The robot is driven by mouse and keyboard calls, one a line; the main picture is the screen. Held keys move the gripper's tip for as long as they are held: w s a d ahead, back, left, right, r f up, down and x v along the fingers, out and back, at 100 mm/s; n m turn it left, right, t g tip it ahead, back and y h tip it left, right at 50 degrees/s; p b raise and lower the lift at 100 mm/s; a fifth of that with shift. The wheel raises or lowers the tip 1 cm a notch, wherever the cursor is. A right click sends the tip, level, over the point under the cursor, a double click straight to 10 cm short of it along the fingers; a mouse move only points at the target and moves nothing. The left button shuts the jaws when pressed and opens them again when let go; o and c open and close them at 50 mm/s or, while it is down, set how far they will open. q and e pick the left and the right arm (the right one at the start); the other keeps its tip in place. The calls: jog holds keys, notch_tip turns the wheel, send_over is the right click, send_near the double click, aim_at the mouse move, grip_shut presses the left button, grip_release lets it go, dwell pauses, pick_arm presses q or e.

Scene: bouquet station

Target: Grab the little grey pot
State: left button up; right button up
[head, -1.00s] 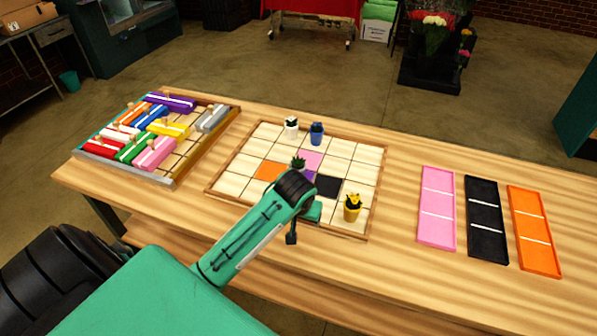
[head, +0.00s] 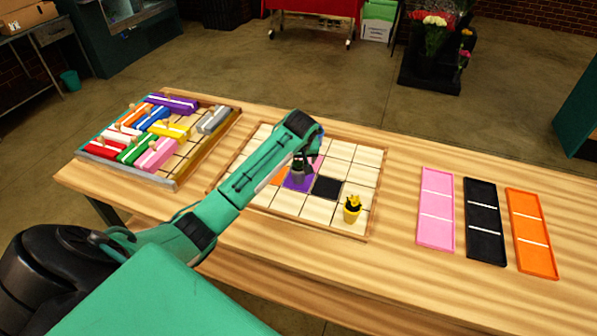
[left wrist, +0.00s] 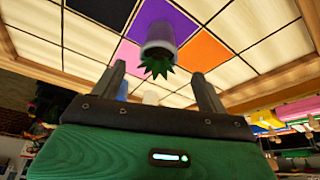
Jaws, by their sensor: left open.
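The little grey pot (head: 297,175) with a spiky green plant stands on the purple square (head: 299,186) of the tiled board. In the left wrist view the grey pot (left wrist: 160,36) shows on the purple square, just beyond the fingertips and between their lines. My left gripper (head: 306,160) is right by the pot in the head view and partly covers its plant. In the left wrist view my left gripper (left wrist: 160,78) is open, its two fingers apart with nothing between them. My right gripper is not in view.
A tray of coloured blocks (head: 177,184) lies left; pink (head: 436,205), black and orange trays lie right.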

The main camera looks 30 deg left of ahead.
aim_at(298, 168)
pick_arm(q)
jog(key=shift+x, duration=0.8)
jog(key=shift+w+f+p, duration=0.15)
jog(key=shift+f+p, duration=0.25)
jog(key=p+x, duration=0.1)
jog(key=x, duration=0.2)
jog(key=shift+w, duration=0.1)
jog(key=shift+x, duration=0.8)
jog(key=c, duration=1.3)
